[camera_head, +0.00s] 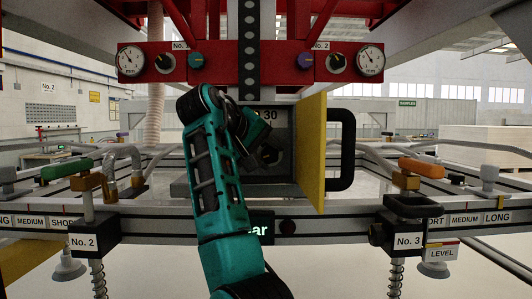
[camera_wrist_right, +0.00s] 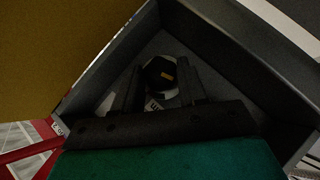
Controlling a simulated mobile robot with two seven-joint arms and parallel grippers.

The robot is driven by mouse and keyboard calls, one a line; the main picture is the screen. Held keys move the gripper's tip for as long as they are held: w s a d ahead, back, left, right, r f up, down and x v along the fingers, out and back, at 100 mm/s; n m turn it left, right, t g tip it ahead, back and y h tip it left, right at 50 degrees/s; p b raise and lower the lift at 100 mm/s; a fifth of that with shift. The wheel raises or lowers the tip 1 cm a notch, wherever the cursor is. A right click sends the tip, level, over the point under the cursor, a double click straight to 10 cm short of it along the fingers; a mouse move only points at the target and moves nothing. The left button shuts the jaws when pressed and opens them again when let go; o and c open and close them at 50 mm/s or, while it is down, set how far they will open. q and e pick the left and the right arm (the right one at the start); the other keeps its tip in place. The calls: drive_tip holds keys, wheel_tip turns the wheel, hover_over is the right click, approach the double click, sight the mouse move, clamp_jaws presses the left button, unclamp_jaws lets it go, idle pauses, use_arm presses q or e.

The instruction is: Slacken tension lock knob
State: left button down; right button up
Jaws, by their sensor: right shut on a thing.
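A dark round knob (camera_wrist_right: 167,74) with a small orange mark sits inside a dark box in the right wrist view. My right gripper (camera_wrist_right: 160,84) has one finger on each side of the knob and is shut on it. In the head view, my right gripper (camera_head: 264,148) reaches into the box (camera_head: 292,178), and my teal arm and the gripper hide most of the knob there. The box's yellow door (camera_head: 312,152) stands open on the right. My left gripper is not in view.
A black handle (camera_head: 345,150) stands just right of the yellow door. A red panel with gauges (camera_head: 370,60) and knobs hangs above. Below runs a grey rail (camera_head: 340,226) with suction cups on springs, a green lever (camera_head: 67,170) and an orange lever (camera_head: 421,167).

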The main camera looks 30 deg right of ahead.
drive_tip(key=shift+r, duration=0.1)
drive_tip(key=o, duration=0.8)
drive_tip(key=shift+a, duration=0.1)
drive_tip(key=v, duration=1.2)
drive_tip(key=shift+s+a+r+b, duration=0.1)
drive_tip(key=shift+a+r+b, duration=0.1)
drive_tip(key=shift+a+b, duration=0.15)
